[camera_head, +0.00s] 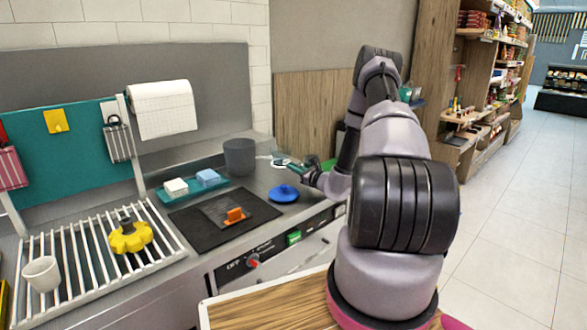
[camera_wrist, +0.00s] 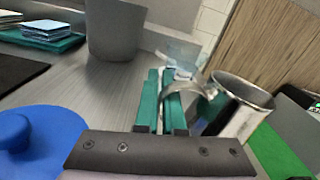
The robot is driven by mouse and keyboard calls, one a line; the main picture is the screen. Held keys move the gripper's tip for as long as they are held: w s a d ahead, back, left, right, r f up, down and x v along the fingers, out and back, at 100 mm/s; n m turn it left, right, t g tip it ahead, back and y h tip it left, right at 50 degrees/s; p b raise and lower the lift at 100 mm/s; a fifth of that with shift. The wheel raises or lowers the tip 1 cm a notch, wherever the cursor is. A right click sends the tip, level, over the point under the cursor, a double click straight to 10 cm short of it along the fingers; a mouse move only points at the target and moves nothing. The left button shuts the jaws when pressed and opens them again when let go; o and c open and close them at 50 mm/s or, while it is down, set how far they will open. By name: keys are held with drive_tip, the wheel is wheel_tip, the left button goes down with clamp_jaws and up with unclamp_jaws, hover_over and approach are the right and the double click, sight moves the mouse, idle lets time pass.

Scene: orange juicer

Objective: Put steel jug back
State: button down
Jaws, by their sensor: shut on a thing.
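The steel jug (camera_wrist: 240,110) is shiny, with a curved handle (camera_wrist: 190,88) on its left side, and it shows right of centre in the wrist view. My gripper's teal fingers (camera_wrist: 162,88) are shut on the handle. The jug looks tilted in that view, but the wrist camera is tilted too. In the head view my gripper (camera_head: 296,167) is at the right end of the counter, and my arm covers much of that area. I cannot make out the jug clearly there. Whether its base touches a surface is hidden.
A grey bin (camera_head: 239,157) stands behind, left of my gripper. A blue knobbed lid (camera_head: 284,193) lies close by in front. A teal tray (camera_head: 166,194) with sponges and a black mat (camera_head: 200,238) lie further left. A green surface (camera_wrist: 275,148) is right of the jug.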

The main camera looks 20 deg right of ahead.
drive_tip(key=c, duration=1)
unclamp_jaws()
